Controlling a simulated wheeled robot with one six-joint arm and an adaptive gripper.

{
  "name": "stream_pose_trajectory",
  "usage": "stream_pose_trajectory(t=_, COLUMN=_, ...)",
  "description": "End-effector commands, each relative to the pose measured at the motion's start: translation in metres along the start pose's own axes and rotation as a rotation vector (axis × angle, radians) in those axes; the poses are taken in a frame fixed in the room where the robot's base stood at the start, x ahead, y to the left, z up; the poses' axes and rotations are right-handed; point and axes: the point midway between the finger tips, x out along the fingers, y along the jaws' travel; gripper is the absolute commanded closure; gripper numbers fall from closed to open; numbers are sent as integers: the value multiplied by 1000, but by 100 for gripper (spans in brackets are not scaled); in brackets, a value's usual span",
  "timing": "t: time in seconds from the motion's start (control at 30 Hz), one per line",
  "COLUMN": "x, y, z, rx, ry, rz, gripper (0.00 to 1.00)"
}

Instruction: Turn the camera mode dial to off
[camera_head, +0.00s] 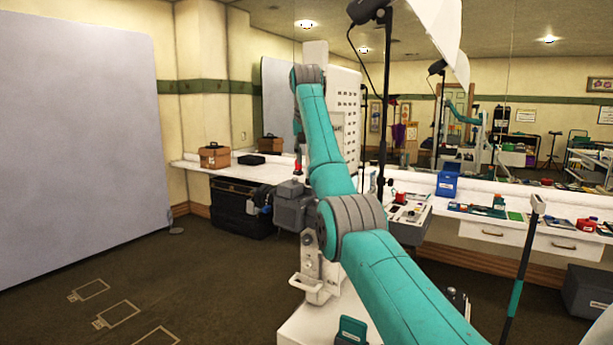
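A dark grey boxy device (293,208), which looks like the camera, stands left of my arm at mid-picture. Its mode dial is too small to make out, and my arm covers part of its right side. My teal arm reaches up from the bottom right, and its far end bends down above the device. My gripper (297,166) seems to hang there, small and partly hidden behind the arm, apparently above the device. I cannot tell whether its fingers are open or shut.
A long white counter (480,218) runs along the mirrored wall, with a brown case (214,156) and a blue box (447,185) on it. A large pale panel (80,150) stands left. A lamp stand (387,100) rises behind my arm.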

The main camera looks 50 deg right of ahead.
Motion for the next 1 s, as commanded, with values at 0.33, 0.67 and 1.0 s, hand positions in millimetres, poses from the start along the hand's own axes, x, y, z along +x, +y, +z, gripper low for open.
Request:
stream_pose_trajectory(t=0.33, x=57, y=8, z=1, rx=6, ry=-2, rz=3, gripper=64)
stream_pose_trajectory(t=0.67, x=71, y=11, z=1, rx=8, ry=0, rz=3, gripper=64)
stream_pose_trajectory(t=1.0, x=71, y=10, z=1, rx=7, ry=0, rz=2, gripper=100)
